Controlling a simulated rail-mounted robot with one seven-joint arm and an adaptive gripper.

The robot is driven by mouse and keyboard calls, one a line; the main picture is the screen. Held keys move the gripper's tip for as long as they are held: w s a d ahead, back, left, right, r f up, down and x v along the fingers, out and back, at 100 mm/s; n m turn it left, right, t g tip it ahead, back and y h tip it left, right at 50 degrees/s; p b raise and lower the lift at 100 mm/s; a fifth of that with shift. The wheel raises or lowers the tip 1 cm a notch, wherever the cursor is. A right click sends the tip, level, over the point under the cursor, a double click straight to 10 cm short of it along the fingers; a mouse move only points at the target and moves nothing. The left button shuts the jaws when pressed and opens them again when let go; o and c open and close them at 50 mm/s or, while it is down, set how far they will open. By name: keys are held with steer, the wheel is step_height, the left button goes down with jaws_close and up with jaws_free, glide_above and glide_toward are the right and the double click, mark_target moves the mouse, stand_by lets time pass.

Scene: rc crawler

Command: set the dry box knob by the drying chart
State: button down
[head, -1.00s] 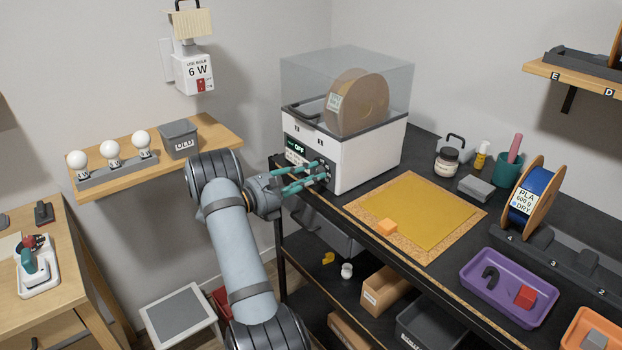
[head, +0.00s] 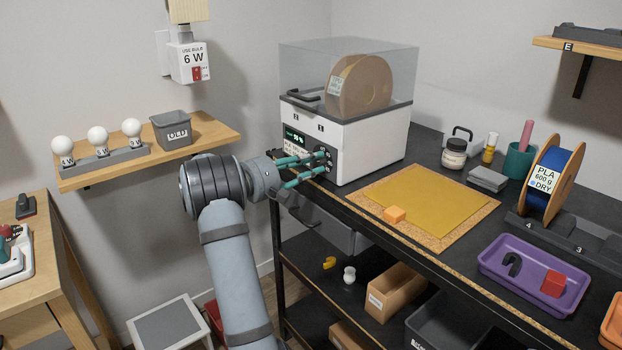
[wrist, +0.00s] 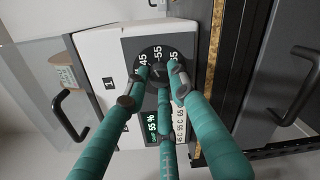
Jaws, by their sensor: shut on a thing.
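The white dry box (head: 375,145) stands at the back left of the black bench, with a spool under its clear lid. Its round dark knob (wrist: 157,72) is on the front panel, with 45 and 55 legible around it in the wrist view. My gripper (head: 322,164) is at the panel, its teal fingers shut around the knob, also seen in the wrist view (wrist: 158,78). The fingers hide part of the dial and its pointer. The lit display (wrist: 152,127) reads 55 %. The drying chart (wrist: 180,125) beside it shows several temperatures, partly covered by a finger.
A blue spool (head: 556,182) labelled PLA 600 g DRY stands farther right. A purple tray (head: 490,268) is at the bench front. A wooden bulb shelf (head: 205,133) is left of my arm.

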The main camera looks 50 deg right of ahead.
steer(key=m+b, duration=0.1)
steer(key=b, duration=0.1)
steer(key=m+b, duration=0.2)
steer(key=shift+s+f+b, duration=0.1)
steer(key=shift+f+b, duration=0.15)
steer(key=shift+b, duration=0.05)
steer(key=shift+r+m+b, duration=0.15)
steer(key=shift+m+b, duration=0.75)
steer(key=shift+b, duration=0.25)
steer(key=shift+r, duration=0.1)
steer(key=c, duration=1.5)
jaws_free()
steer(key=shift+o, duration=0.2)
steer(key=shift+a+t, duration=0.15)
steer(key=shift+t, duration=0.15)
steer(key=v, duration=1.1)
steer(key=shift+a, duration=0.35)
steer(key=shift+d, duration=0.1)
